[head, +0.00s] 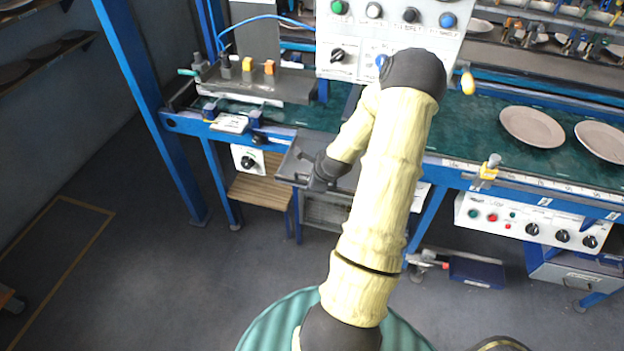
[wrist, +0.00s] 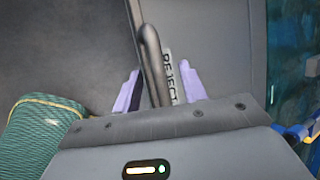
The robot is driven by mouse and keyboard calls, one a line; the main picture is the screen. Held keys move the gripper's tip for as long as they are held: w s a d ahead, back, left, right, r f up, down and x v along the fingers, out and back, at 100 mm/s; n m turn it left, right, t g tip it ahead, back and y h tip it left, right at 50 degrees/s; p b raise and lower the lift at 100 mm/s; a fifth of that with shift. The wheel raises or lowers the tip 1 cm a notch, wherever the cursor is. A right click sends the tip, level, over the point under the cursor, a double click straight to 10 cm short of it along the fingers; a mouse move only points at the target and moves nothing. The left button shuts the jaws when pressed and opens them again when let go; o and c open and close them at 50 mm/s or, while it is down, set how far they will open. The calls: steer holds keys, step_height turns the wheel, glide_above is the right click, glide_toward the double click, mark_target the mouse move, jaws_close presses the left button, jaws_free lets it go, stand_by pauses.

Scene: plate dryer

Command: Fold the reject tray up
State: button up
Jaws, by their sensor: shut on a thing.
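The reject tray (head: 297,160) is a grey panel at the front of the bench, left of centre in the head view. My arm covers part of it, and I cannot tell its exact tilt. In the wrist view, the grey tray surface (wrist: 215,50) carries a white label (wrist: 172,76) reading REJECT. A dark bar handle (wrist: 150,55) stands beside the label. My gripper (wrist: 160,78) has its purple fingers on either side of this handle and is shut on it. In the head view, my gripper (head: 314,180) is at the tray's front edge, with its fingers mostly hidden.
A control panel (head: 390,35) with knobs stands above the tray. Plates (head: 532,127) lie on the green belt at right. A wooden step (head: 260,185) and blue legs (head: 219,180) are below the bench. The floor (head: 150,270) at lower left is clear.

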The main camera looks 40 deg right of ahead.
steer(key=shift+d+r, duration=0.1)
steer(key=shift+d, duration=0.2)
steer(key=p+v, duration=0.1)
steer(key=v, duration=1.6)
steer(key=shift+s+a, duration=0.2)
steer(key=shift+a, duration=0.1)
steer(key=s+a+r+n+g+p, duration=0.1)
steer(key=a+r+n+g, duration=0.1)
steer(key=a+n, duration=1.1)
steer(key=s+a+r+n+g+y+p, duration=0.1)
steer(key=a+r+n, duration=0.2)
steer(key=a+n, duration=1.1)
steer(key=shift+s+a+r+n+g, duration=0.15)
steer(key=shift+s+r+n+g, duration=0.2)
steer(key=shift+n, duration=0.25)
